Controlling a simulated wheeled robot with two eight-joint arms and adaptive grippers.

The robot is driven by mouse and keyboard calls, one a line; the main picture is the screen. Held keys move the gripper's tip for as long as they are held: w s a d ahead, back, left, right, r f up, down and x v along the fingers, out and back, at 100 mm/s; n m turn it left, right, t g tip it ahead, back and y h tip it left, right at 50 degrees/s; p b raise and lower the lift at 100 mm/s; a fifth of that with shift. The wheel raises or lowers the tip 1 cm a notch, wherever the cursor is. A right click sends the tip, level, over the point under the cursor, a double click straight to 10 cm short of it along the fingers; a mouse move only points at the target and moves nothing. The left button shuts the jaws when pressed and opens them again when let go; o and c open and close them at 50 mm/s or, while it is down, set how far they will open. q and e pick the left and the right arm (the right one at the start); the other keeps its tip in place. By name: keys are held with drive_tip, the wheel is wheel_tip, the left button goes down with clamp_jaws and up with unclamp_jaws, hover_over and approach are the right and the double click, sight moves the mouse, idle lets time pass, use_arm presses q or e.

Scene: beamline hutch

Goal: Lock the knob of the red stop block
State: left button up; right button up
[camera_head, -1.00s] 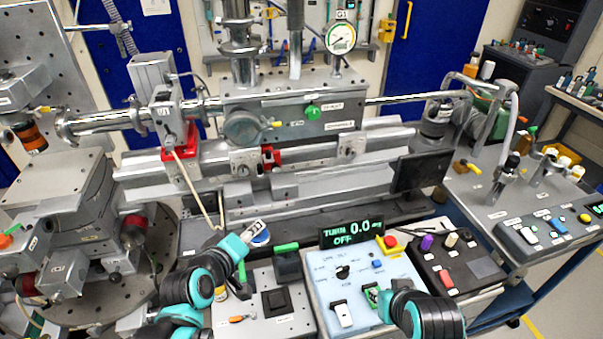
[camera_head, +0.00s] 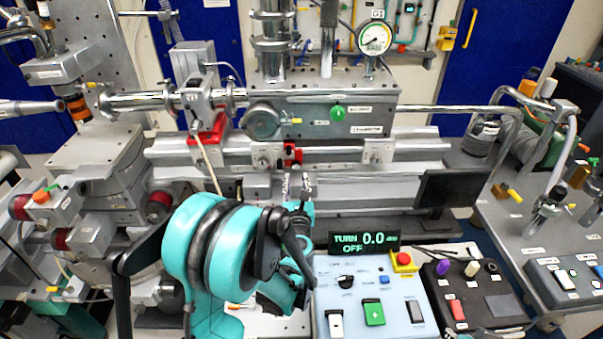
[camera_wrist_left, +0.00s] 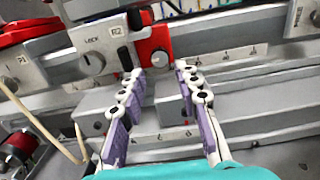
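The red stop block (camera_head: 292,156) sits on the rail below the grey chamber, near the middle of the head view. In the left wrist view the red block (camera_wrist_left: 153,42) stands upright at the top centre, with a small round grey knob (camera_wrist_left: 160,58) on its front face. My left gripper (camera_head: 298,186) is just below and in front of the block, pointing at it. In the left wrist view my left gripper's fingers (camera_wrist_left: 160,78) are apart, with nothing between them; they appear short of the knob. My right gripper is not in view.
A silver carriage (camera_wrist_left: 98,47) marked R2 and LOCK, with its own knob, stands left of the red block. Another red part (camera_head: 208,132) is under the valve further left. A control box (camera_head: 365,290) with a TURN display (camera_head: 363,242) stands in front.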

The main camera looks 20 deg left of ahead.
sight(295, 167)
use_arm(q)
drive_tip(key=x, duration=0.5)
drive_tip(key=shift+b, duration=0.4)
clamp_jaws()
drive_tip(key=shift+m, duration=0.3)
drive_tip(key=m+b, duration=0.1)
drive_tip(key=m, duration=0.3)
drive_tip(key=shift+s, duration=0.1)
drive_tip(key=m, duration=0.4)
drive_tip(key=shift+a+m+b, duration=0.1)
drive_tip(key=shift+m+b, duration=0.2)
drive_tip(key=shift+m, duration=0.1)
drive_tip(key=m, duration=0.4)
drive_tip(key=shift+r, duration=0.15)
drive_tip(key=shift+r+m+b, duration=0.1)
drive_tip(key=shift+m+b, duration=0.2)
drive_tip(key=shift+m, duration=2)
